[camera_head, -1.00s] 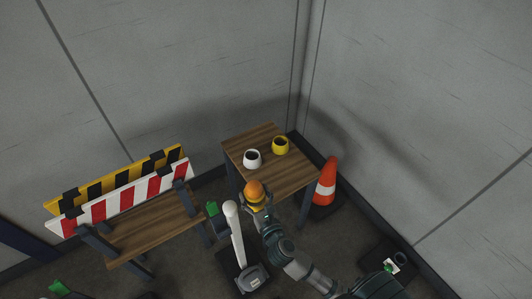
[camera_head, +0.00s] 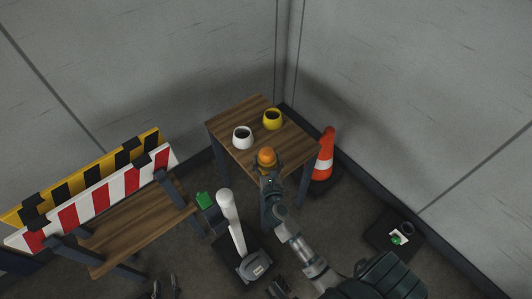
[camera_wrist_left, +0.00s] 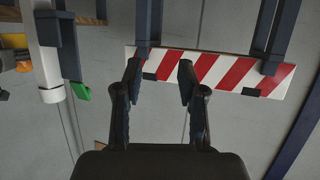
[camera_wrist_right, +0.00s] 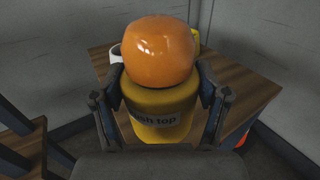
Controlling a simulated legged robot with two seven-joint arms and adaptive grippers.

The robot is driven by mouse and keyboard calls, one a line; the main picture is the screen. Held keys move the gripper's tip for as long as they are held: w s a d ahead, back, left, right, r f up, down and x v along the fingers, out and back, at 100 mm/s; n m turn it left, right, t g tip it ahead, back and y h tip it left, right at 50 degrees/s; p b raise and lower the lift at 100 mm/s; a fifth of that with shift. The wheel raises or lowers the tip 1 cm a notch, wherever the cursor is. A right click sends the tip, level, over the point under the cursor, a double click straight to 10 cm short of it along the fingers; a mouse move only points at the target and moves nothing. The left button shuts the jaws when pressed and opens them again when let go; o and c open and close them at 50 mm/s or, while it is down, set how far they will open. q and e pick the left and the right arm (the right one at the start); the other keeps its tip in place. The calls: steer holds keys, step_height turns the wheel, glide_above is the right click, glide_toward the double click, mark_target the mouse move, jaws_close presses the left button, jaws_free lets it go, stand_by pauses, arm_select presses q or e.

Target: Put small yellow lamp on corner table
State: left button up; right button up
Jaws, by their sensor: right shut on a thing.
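The small yellow lamp (camera_head: 266,157) has an orange dome and a yellow base; in the right wrist view its base (camera_wrist_right: 160,108) bears a label. My right gripper (camera_head: 270,173) is shut on the base, one finger on each side, and the lamp is upright. The wooden corner table (camera_head: 243,117) stands where the walls meet. In the head view the lamp overlaps the table's near part; I cannot tell whether it touches the top. My left gripper (camera_head: 165,287) is open and empty at the bottom edge; its spread fingers (camera_wrist_left: 157,82) show in the left wrist view.
A white mug (camera_head: 242,138) and a yellow mug (camera_head: 272,120) stand on the table. A traffic cone (camera_head: 323,160) is right of it. A white post (camera_head: 232,225) stands in front. A striped barrier (camera_head: 95,198) with a wooden shelf is at left.

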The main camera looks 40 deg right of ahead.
steer(key=w+d, duration=0.2)
steer(key=shift+w+d+f, duration=0.25)
steer(key=shift+w+f, duration=0.05)
steer(key=shift+f, duration=0.05)
steer(key=shift+w+d+b, duration=0.3)
steer(key=shift+w, duration=0.15)
steer(key=shift+w+f, duration=0.2)
steer(key=shift+w, duration=0.1)
step_height(320, 180, down, 3)
steer(key=shift+b, duration=1.2)
steer(key=shift+d, duration=0.2)
steer(key=o, duration=1)
steer(key=shift+a+f, duration=0.1)
steer(key=o, duration=0.4)
steer(key=shift+a, duration=0.1)
arm_select(q)
step_height(320, 180, up, 8)
steer(key=w+d+t+h, duration=0.1)
steer(key=w+t, duration=0.1)
steer(key=t, duration=0.4)
steer(key=shift+d+f+h, duration=0.15)
steer(key=shift+f+h, duration=0.1)
steer(key=shift+h, duration=0.05)
steer(key=shift+d, duration=0.1)
